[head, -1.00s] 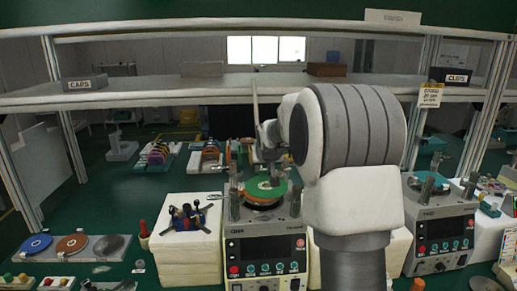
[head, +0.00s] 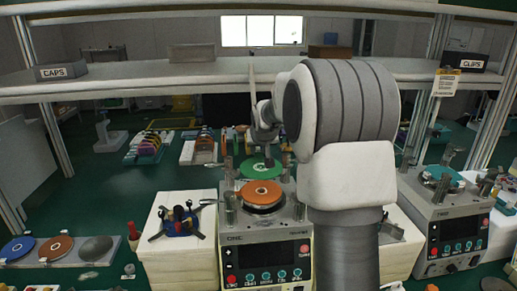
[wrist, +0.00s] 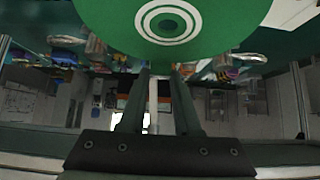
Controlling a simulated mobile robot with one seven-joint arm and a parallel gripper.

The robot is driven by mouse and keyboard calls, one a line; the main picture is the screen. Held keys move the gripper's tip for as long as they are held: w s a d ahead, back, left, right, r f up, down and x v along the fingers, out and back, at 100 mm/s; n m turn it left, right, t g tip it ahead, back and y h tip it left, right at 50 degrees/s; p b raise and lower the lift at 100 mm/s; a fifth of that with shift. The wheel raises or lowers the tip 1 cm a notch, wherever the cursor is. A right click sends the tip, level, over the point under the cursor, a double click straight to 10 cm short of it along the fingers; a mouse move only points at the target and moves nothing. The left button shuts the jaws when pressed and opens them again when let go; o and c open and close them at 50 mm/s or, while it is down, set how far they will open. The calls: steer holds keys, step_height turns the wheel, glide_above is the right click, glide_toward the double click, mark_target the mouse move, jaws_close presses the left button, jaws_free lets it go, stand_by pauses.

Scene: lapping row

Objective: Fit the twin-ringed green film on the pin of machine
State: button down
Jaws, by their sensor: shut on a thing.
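The green film (head: 262,168) is a flat disc. In the wrist view the green film (wrist: 205,28) shows two white rings around its centre. My gripper (wrist: 158,78) is shut on it, at its edge. In the head view the film appears just above and beyond an orange disc (head: 261,191) on the top of the centre machine (head: 266,248). The film is apart from that disc. I see a small centre spot on the orange disc, but cannot make out a pin clearly. My arm hides the machine's right side and most of the gripper.
Upright posts (head: 230,208) stand around the machine's top. A white block with a blue, dark-armed fixture (head: 182,222) is to its left. A tray at far left holds blue (head: 18,249), brown-orange (head: 55,248) and grey discs. Another machine (head: 450,230) stands right. A shelf (head: 150,84) crosses above.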

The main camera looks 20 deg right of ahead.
mark_target(259, 165)
steer(key=shift+f+b, duration=2.55)
steer(key=shift+f, duration=0.3)
steer(key=shift+f+b, duration=1.1)
steer(key=shift+b, duration=0.1)
steer(key=c, duration=0.5)
jaws_free()
steer(key=shift+c, duration=0.2)
steer(key=shift+s, duration=0.1)
steer(key=v, duration=1.7)
steer(key=shift+s+a+r, duration=0.1)
steer(key=shift+s+a, duration=0.05)
